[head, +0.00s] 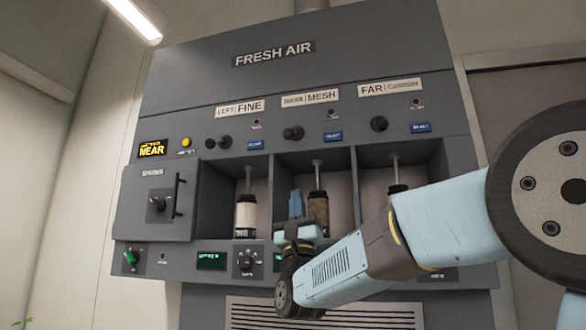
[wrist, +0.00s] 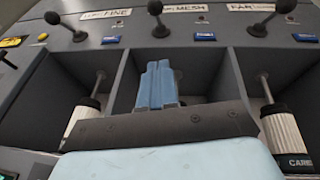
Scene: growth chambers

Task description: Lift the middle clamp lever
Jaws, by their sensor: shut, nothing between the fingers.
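The middle clamp lever (head: 293,133) is a black knobbed lever under the MESH label on the grey FRESH AIR panel. In the wrist view its round knob (wrist: 154,7) shows at the top, above the fingertips. My gripper (head: 296,196) has light blue fingers pointing up in front of the middle bay, below the lever and apart from it. In the wrist view the fingers (wrist: 157,68) are together with nothing between them. A brown filter cartridge (head: 318,208) stands in the middle bay, partly hidden by my gripper.
The left lever (head: 223,141) and right lever (head: 379,124) flank the middle one. A white cartridge (head: 246,215) stands in the left bay; another (wrist: 285,135) shows in the right bay. Bay dividers (head: 272,195) project on both sides of my gripper. A handled door (head: 157,205) is at left.

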